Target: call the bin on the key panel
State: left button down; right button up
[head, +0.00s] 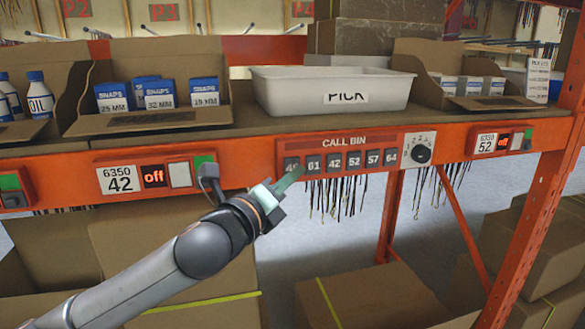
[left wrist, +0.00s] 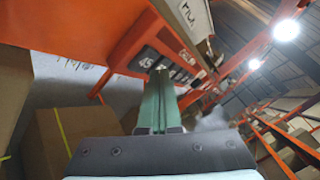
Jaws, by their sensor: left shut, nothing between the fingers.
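The red CALL BIN key panel (head: 345,143) is on the orange shelf beam, with a row of several dark keys. The keys 61 (head: 313,163), 42 (head: 334,161), 52 (head: 354,160), 57 (head: 373,158) and 64 (head: 391,156) read clearly. The leftmost key (head: 291,163) starts with 4; its second digit is unclear. My left gripper (head: 296,174) is shut and empty, its green fingertips just below and in front of the leftmost key. In the left wrist view the shut fingers (left wrist: 161,76) point at the panel's near end; I cannot tell whether they touch. My right gripper is out of view.
A white PICK tray (head: 280,101) stands on the shelf above the panel. A dial (head: 420,150) is right of the keys. Dark straps hang below the panel; cardboard boxes (head: 370,298) stand beneath.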

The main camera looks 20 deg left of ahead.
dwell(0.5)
pick_arm(q)
jog(key=shift+w+a+p, duration=0.25)
jog(key=shift+w+p, duration=0.1)
jog(key=shift+w+a, duration=0.25)
jog(key=shift+w, duration=0.1)
dwell(0.6)
jog(key=shift+s+d, duration=0.1)
dwell(0.3)
jog(key=shift+s+d+p, duration=0.4)
jog(key=shift+s+p, duration=0.05)
jog(key=shift+s, duration=0.15)
jog(key=s+d, duration=0.2)
jog(key=s+p, duration=0.1)
jog(key=s, duration=0.1)
jog(key=shift+s+d, duration=0.1)
jog(key=shift+d, duration=0.3)
dwell(0.6)
